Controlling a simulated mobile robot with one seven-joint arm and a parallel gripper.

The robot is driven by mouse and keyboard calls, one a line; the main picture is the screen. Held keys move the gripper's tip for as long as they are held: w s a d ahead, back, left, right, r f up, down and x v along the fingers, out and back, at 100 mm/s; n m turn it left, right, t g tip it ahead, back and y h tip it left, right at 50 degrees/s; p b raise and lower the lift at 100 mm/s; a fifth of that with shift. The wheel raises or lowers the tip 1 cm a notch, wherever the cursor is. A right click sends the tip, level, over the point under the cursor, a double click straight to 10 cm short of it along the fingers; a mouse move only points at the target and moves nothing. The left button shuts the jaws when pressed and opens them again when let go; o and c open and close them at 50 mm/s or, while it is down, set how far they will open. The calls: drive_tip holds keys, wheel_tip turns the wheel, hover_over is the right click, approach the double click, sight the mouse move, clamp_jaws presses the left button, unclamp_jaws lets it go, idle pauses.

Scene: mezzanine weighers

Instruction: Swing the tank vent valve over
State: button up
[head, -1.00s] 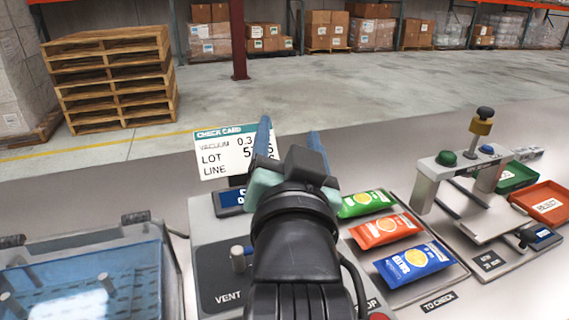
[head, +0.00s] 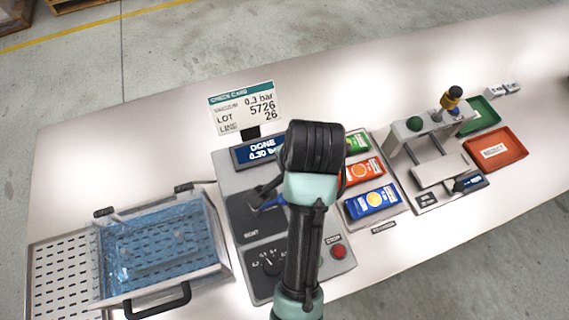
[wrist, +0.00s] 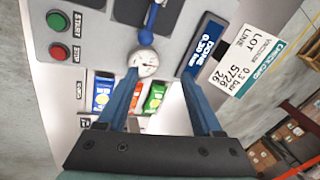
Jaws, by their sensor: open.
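The vent valve shows in the wrist view as a blue lever (wrist: 146,38) on the dark panel, with a pale round knob (wrist: 143,62) close by. In the head view the dark VENT panel (head: 241,229) is partly covered by my arm, and the valve is mostly hidden. My gripper (wrist: 160,78) is open, its two blue fingers apart and nothing held. In the wrist view the pale knob appears between the fingertips; I cannot tell whether they touch it. The tank (head: 217,276) with blue water stands left of the control box.
The display (head: 262,150) reads DONE, 0.30 bar, with a check card (head: 243,107) behind. A red STOP button (head: 338,251) and a dial (head: 270,262) sit near my arm. Sachets (head: 371,204) lie right, then a sealing stand and green and red trays (head: 494,150).

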sight(271, 205)
drive_tip(key=shift+m+g, duration=0.4)
drive_tip(key=shift+g, duration=0.3)
drive_tip(key=f+p, duration=0.1)
drive_tip(key=f, duration=0.3)
drive_tip(key=a+f+p, duration=0.1)
drive_tip(key=f, duration=0.2)
drive_tip(key=f+p, duration=0.1)
drive_tip(key=f, duration=0.3)
drive_tip(key=shift+a+f, duration=0.15)
drive_tip(key=shift+f, duration=0.2)
drive_tip(key=shift+c, duration=0.3)
clamp_jaws()
idle(0.3)
